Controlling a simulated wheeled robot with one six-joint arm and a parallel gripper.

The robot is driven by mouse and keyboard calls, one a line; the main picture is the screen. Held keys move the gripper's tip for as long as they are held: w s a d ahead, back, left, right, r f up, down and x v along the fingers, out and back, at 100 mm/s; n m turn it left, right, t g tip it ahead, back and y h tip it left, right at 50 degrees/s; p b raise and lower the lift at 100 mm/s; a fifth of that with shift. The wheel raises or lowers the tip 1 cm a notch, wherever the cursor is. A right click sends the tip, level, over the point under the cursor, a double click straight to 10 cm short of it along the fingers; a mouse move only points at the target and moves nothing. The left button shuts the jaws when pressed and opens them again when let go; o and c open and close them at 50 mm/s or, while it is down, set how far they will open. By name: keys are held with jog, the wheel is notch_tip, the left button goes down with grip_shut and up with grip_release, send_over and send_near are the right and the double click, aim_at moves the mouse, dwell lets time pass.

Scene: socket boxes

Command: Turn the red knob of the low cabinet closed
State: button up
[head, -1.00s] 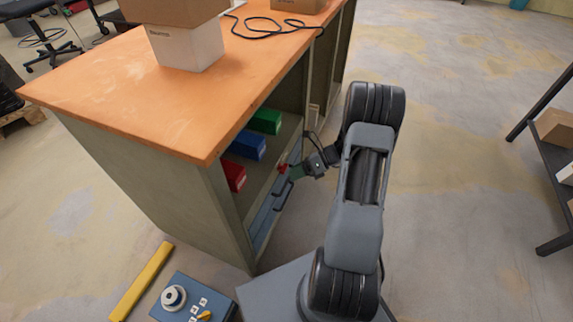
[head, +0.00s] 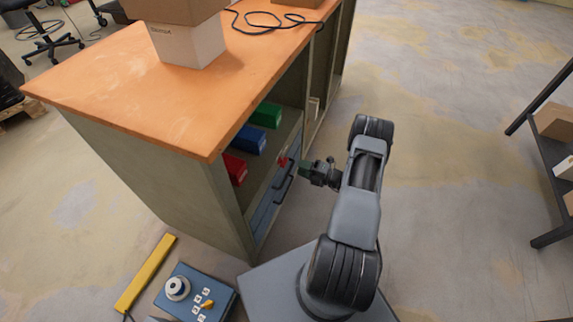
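The low cabinet (head: 150,180) has olive-green sides, an orange top and an open front facing right. The small red knob (head: 283,161) shows at the cabinet's front, at the level of the upper edge of the blue-grey drawers (head: 268,206). My gripper (head: 306,169) is just right of the knob, in front of the cabinet, pointing left towards it. A small gap seems to lie between gripper and knob. The fingers are dark and too small to tell open from shut. The knob's exact angle is too small to read.
Red (head: 236,169), blue (head: 249,139) and green (head: 267,115) bins sit inside the cabinet. Boxes (head: 187,45) and a black cable (head: 262,20) lie on top. A blue control box (head: 190,283) and yellow bar (head: 146,271) are below. Floor right of my arm is clear up to a shelf (head: 548,146).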

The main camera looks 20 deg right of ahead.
aim_at(286, 163)
jog(key=shift+b+x, duration=0.5)
jog(key=shift+x, duration=3)
jog(key=shift+c, duration=0.2)
grip_shut()
